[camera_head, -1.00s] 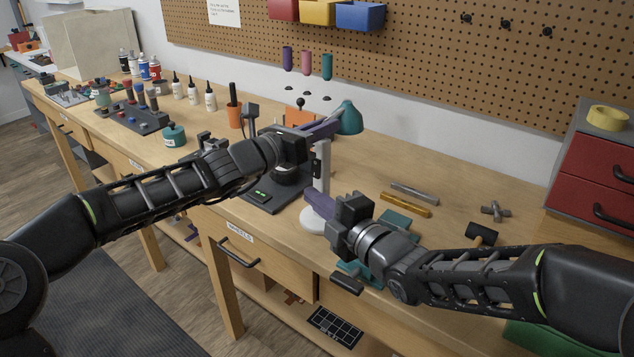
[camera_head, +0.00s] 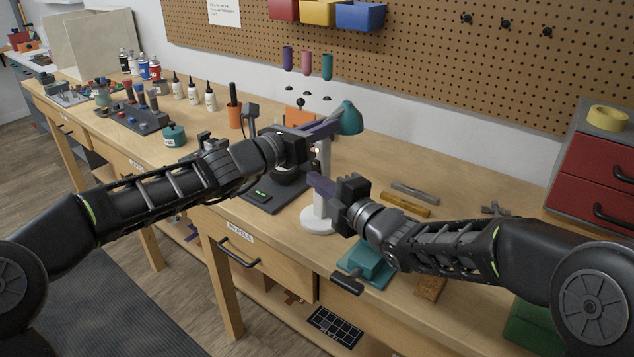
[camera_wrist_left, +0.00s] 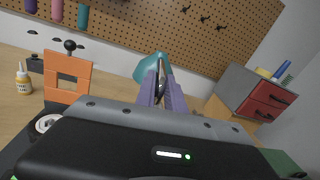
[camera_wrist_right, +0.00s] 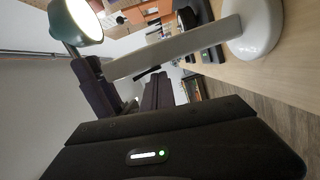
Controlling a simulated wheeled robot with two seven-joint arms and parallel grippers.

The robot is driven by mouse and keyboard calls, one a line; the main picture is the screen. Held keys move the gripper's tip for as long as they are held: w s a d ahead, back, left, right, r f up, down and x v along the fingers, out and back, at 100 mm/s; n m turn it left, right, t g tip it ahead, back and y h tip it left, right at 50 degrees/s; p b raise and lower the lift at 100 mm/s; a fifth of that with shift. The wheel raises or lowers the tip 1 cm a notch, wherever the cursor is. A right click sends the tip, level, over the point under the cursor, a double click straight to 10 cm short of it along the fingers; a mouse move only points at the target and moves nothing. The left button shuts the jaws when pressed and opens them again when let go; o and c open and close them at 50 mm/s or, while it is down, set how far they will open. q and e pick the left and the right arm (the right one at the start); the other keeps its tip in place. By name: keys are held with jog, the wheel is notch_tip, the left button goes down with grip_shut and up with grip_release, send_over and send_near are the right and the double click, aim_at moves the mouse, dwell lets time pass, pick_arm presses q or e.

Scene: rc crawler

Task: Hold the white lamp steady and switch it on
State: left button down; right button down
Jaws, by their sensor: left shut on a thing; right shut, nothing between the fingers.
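The white lamp has a round white base (camera_head: 318,219), a white post (camera_head: 323,165) and a teal shade (camera_head: 349,118). It stands upright on the workbench. My left gripper (camera_head: 334,127) is shut on the top of the lamp, just beside the shade; the exact grip is partly hidden. In the left wrist view its purple fingers (camera_wrist_left: 161,90) close below the teal shade (camera_wrist_left: 150,66). My right gripper (camera_head: 314,180) is shut and empty, with its fingertips close to the post at mid height; contact is unclear. In the right wrist view, the shade (camera_wrist_right: 75,22) looks bright white inside.
A dark grey device (camera_head: 268,193) with green lights is left of the lamp base. A teal fixture (camera_head: 368,262) lies under my right forearm. Brass (camera_head: 405,206) and grey bars (camera_head: 414,191) lie right of the lamp. Red drawers (camera_head: 597,165) stand at the right.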

jog(key=shift+d, duration=0.1)
jog(key=s+d, duration=0.3)
jog(key=s, duration=0.8)
jog(key=shift+d+f, duration=0.25)
jog(key=shift+f, duration=0.15)
pick_arm(q)
jog(key=c, duration=1.3)
grip_release()
jog(key=shift+c, duration=0.2)
